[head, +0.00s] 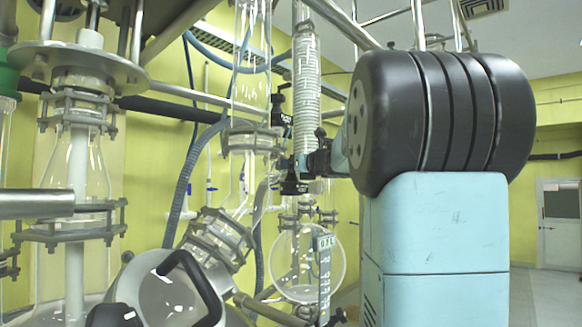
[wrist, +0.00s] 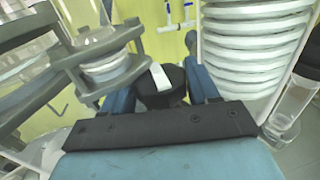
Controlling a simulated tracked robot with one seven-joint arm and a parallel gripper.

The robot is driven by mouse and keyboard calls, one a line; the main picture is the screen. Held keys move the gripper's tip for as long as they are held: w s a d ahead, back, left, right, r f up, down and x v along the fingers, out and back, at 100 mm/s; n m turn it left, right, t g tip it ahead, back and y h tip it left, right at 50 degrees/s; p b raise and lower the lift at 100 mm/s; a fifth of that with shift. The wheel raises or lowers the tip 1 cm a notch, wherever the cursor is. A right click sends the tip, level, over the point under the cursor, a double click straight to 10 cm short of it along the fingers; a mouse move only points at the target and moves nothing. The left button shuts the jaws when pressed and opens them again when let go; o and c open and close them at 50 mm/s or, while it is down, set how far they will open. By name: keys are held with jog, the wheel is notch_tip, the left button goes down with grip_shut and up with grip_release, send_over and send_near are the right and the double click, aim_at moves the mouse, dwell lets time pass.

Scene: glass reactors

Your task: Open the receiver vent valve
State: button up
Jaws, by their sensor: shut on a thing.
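A black valve knob with a white bar across its top (wrist: 160,88) sits between the two blue fingers of my gripper (wrist: 170,86) in the wrist view. The fingers are closed on its sides, and the bar points slightly left of straight up in the picture. The valve's lower body is hidden behind the gripper's black front plate. In the head view my gripper (head: 315,160) is small and dark, beside the glassware left of my large arm joint. The knob is hard to make out there. The round glass receiver (head: 328,268) hangs below it.
A coiled glass condenser (head: 306,90) rises just above my gripper, and clamped glass joints (head: 218,238) stand to its left. In the wrist view a grey flange clamp (wrist: 105,58) is close on the left and a ribbed white column (wrist: 255,45) close on the right.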

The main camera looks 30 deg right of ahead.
jog(key=n+g+y, duration=0.1)
jog(key=y, duration=0.1)
jog(key=n+g+y, duration=0.1)
jog(key=n+y, duration=0.2)
jog(key=y, duration=0.1)
jog(key=shift+r+n+g+y, duration=0.25)
jog(key=shift+n+g+y, duration=0.15)
jog(key=shift+c, duration=0.2)
jog(key=shift+s+n+g+y, duration=0.15)
jog(key=shift+n+g+y, duration=1.35)
jog(key=shift+y, duration=0.2)
